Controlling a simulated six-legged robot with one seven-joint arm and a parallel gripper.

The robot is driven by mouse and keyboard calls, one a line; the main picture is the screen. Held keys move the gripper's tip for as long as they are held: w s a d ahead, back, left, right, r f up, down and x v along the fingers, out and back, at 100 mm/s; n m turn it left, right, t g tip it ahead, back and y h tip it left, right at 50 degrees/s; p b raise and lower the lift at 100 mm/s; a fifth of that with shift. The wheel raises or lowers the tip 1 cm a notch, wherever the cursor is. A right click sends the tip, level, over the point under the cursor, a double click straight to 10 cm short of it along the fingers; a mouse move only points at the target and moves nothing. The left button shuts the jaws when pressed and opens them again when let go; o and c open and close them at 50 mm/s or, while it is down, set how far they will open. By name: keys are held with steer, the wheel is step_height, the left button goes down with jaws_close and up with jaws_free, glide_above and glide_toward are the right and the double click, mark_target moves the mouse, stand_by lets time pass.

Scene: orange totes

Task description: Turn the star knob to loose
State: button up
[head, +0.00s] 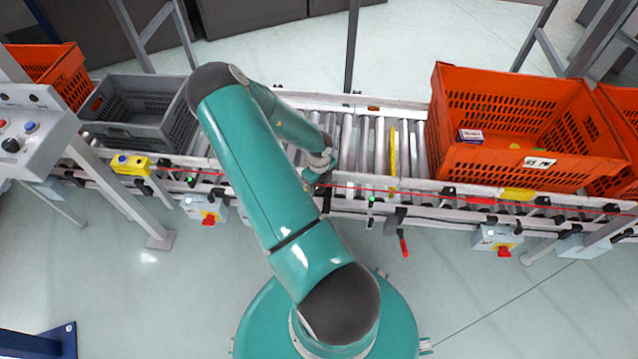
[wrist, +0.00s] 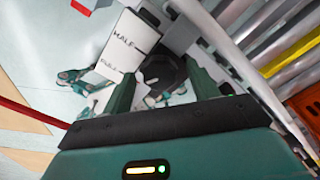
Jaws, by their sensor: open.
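In the wrist view a black star knob (wrist: 165,70) sits beside a white label plate (wrist: 125,45). The plate has dark marks and the words HALF and FULL. My gripper (wrist: 162,76) is open, with one green finger on either side of the knob in the picture. I cannot tell whether the fingers touch it or how deep they reach. The lower part of the knob is in shadow. In the head view my gripper (head: 318,176) is at the near rail of the roller conveyor (head: 350,150), and the knob is hidden there.
An orange tote (head: 480,165) with a small box (head: 471,136) stands on the conveyor at right. A grey tote (head: 130,125) stands at left. A red cord (head: 440,196) runs along the near rail. A red-handled lever (head: 404,245) hangs below it.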

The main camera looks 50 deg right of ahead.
steer(key=c, duration=1)
